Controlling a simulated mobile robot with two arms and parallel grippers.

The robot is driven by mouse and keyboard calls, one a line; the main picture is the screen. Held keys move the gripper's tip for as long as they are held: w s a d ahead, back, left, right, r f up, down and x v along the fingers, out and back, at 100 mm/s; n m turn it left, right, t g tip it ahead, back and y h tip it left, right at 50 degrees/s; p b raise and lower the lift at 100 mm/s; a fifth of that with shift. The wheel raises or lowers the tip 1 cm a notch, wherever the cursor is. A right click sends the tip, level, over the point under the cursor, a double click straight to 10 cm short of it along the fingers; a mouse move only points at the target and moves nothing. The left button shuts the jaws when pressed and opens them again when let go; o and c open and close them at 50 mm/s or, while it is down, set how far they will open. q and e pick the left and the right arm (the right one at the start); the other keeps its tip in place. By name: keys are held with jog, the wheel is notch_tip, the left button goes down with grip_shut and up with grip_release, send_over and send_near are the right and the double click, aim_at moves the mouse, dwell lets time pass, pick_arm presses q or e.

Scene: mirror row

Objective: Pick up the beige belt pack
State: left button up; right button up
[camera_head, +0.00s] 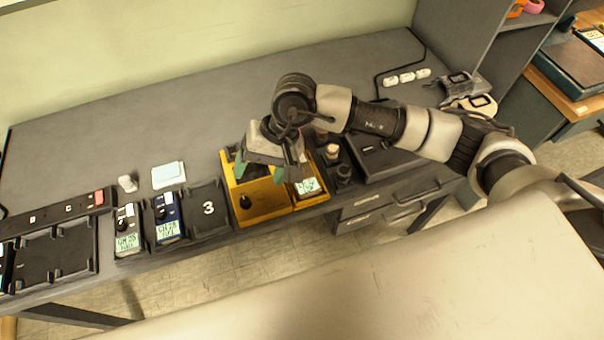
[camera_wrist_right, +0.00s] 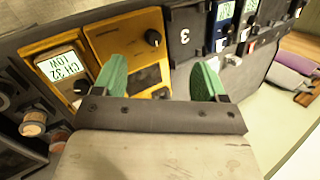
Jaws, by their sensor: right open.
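A pale grey-beige pack (camera_head: 127,230) with a black knob and a green label stands in the left slot of a black holder at the front edge. I cannot tell for certain which is the beige belt pack. My right gripper (camera_head: 260,172) is open and empty above the yellow box (camera_head: 262,205), well away from both. Its green fingertips show in the wrist view (camera_wrist_right: 160,80), with the box beyond them. My left gripper is out of view.
A blue pack (camera_head: 168,218) stands beside the pale pack; slot 3 (camera_head: 208,207) is empty. A black tray (camera_head: 50,252) is at the left. The table (camera_head: 200,120) behind is mostly clear.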

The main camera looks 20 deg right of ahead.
jog(key=w+d+h, duration=0.1)
jog(key=d, duration=0.2)
jog(key=w+d+n+t+h, duration=0.1)
jog(key=d+h, duration=0.1)
jog(key=w+d+n+h, duration=0.1)
jog(key=w+d+h, duration=0.1)
jog(key=d, duration=0.1)
jog(key=shift+d+f, duration=0.25)
jog(key=shift+d, duration=0.05)
jog(key=shift+w+d+f+h, duration=0.1)
jog(key=shift+d+f+h, duration=0.05)
jog(key=shift+d+h, duration=0.2)
notch_tip(320, 180, down, 5)
jog(key=shift+f+p, duration=0.1)
jog(key=shift+p, duration=0.5)
jog(key=shift+f, duration=0.25)
jog(key=f+p, duration=0.1)
jog(key=f, duration=0.1)
jog(key=f+p, duration=0.1)
jog(key=shift+s+d+f, duration=0.1)
jog(key=shift+s+f, duration=0.25)
jog(key=shift+s, duration=0.05)
jog(key=shift+f, duration=0.45)
jog(key=c, duration=0.8)
jog(key=shift+w+r, duration=0.1)
jog(key=shift+r, duration=0.05)
